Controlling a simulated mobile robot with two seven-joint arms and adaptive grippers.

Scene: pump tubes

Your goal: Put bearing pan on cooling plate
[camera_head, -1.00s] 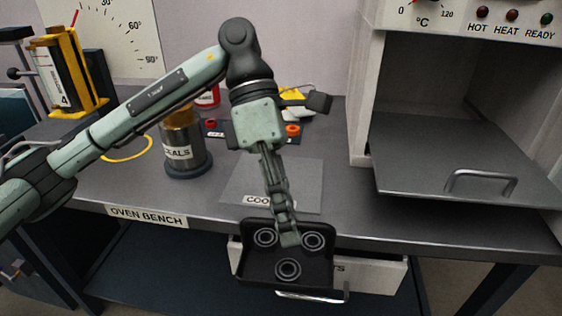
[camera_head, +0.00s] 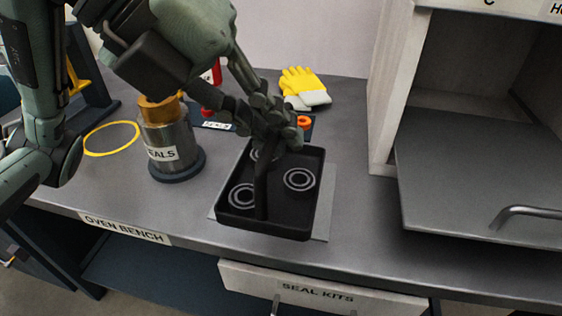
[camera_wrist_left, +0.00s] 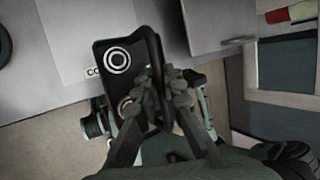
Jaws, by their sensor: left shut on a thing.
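The bearing pan (camera_head: 308,215) is a black, shallow tray with ring-shaped bearings in it. My left gripper (camera_head: 268,138) is shut on the pan near its middle, and a dark bar runs down from the fingers across the pan. The grey cooling plate (camera_head: 324,222) shows around the pan's right and front edges, so the pan is above or on it. I cannot tell whether they touch. In the left wrist view the pan (camera_wrist_left: 105,80) hangs at the fingers (camera_wrist_left: 168,76), overlapping the cooling plate (camera_wrist_left: 75,40). My right gripper is not in view.
A metal canister (camera_head: 170,140) of seals stands left of the pan, with a yellow ring (camera_head: 112,124) beyond it. Yellow gloves (camera_head: 300,82) lie behind. An open oven (camera_head: 480,150) with a lowered door is at right. The seal kits drawer (camera_head: 310,290) is below the bench.

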